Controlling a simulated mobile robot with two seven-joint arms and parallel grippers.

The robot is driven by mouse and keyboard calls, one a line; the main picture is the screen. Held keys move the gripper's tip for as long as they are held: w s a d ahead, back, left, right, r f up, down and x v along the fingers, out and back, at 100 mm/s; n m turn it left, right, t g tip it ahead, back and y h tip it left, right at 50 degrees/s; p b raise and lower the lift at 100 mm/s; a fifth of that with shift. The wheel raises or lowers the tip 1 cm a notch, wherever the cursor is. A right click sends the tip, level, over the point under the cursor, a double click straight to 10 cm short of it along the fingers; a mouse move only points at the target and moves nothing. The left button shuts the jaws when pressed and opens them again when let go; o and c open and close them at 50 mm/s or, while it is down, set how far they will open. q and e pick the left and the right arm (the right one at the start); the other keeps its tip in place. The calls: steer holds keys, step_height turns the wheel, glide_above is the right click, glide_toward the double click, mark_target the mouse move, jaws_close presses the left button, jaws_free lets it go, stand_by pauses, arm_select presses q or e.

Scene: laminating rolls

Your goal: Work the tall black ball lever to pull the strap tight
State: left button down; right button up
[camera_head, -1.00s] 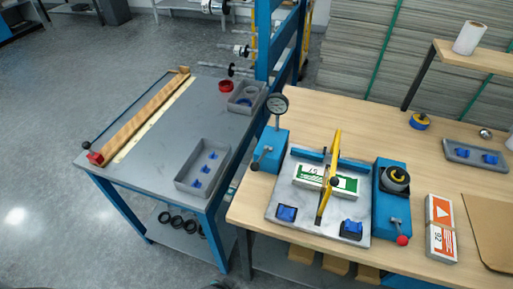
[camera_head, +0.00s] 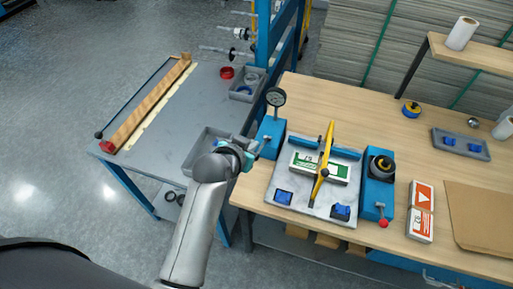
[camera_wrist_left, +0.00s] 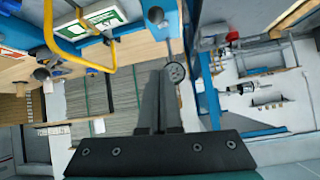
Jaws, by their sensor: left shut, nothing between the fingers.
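My left gripper (camera_head: 259,147) is shut and empty, close against this block's near left side in the head view. A yellow strap (camera_head: 325,160) crosses a green-and-white carton (camera_head: 335,172) on the plate. My right gripper is out of view.
A second blue block (camera_head: 376,190) at right carries a black knob and a red ball lever (camera_head: 383,222). A grey side table (camera_head: 160,120) with a tray stands left. Blue clamps sit at the plate's front corners.

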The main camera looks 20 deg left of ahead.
arm_select(q)
steer(key=shift+w+f+b, duration=0.15)
steer(key=shift+w+f, duration=0.65)
steer(key=shift+f, duration=0.6)
steer(key=shift+w+f+b, duration=0.15)
steer(key=shift+w+f, duration=0.6)
steer(key=shift+f, duration=0.6)
steer(key=shift+w+f+b, duration=0.15)
steer(key=shift+w+f, duration=0.65)
steer(key=shift+f, duration=0.6)
